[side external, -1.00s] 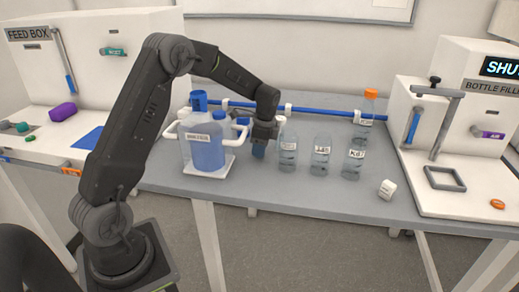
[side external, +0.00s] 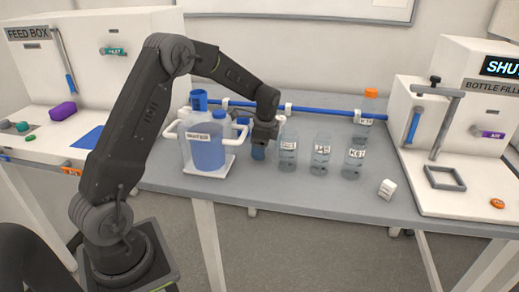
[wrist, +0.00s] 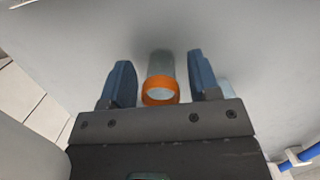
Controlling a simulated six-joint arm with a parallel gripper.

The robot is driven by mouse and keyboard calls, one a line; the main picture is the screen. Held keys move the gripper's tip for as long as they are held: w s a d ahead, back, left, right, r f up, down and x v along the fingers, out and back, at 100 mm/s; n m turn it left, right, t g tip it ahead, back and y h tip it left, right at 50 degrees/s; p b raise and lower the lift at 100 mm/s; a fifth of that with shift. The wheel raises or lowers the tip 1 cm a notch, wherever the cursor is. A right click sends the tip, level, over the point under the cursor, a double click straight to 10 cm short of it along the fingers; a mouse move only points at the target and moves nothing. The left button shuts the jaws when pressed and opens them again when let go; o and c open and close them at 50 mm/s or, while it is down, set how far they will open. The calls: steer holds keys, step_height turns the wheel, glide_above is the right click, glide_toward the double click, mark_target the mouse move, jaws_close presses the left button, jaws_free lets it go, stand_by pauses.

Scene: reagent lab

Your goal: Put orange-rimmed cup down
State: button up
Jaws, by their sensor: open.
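The orange-rimmed cup (wrist: 160,90) shows in the wrist view as a clear cylinder with an orange ring at its near end. It lies between the two blue fingers of my gripper (wrist: 162,84), with a visible gap on each side. My gripper (side external: 259,151) is open and low over the grey table, just right of the blue-filled jug. In the side view I cannot make out the cup at the gripper; the fingers hide it.
The jug (side external: 208,154) stands on a white base close left of my gripper. Clear bottles (side external: 288,150) (side external: 321,155) (side external: 354,158) stand close to its right. An orange-capped bottle (side external: 367,112) is farther back. A small white block (side external: 387,189) lies near the front edge.

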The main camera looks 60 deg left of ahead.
steer(key=r, duration=0.3)
steer(key=w+r, duration=0.1)
steer(key=r, duration=0.3)
steer(key=d+r, duration=0.1)
steer(key=r, duration=0.3)
steer(key=shift+w+d, duration=0.1)
steer(key=shift+w, duration=0.05)
steer(key=s+d+r+n+t, duration=0.2)
steer(key=s+d+r+n, duration=0.1)
steer(key=s+d, duration=0.5)
steer(key=s+d+r+n+t, duration=0.3)
steer(key=s+d+r, duration=0.3)
steer(key=s, duration=0.5)
steer(key=d, duration=0.2)
steer(key=shift+s+d+n+t+h, duration=0.25)
steer(key=shift+d+n+t+h, duration=0.05)
steer(key=shift+d, duration=0.1)
steer(key=shift+o, duration=0.4)
steer(key=s+d+f+n+t, duration=0.1)
steer(key=s+d+f+n, duration=0.1)
steer(key=s, duration=0.4)
steer(key=shift+s+d+f+h, duration=0.25)
steer(key=shift+d+f+h, duration=0.05)
steer(key=shift+d+f, duration=0.1)
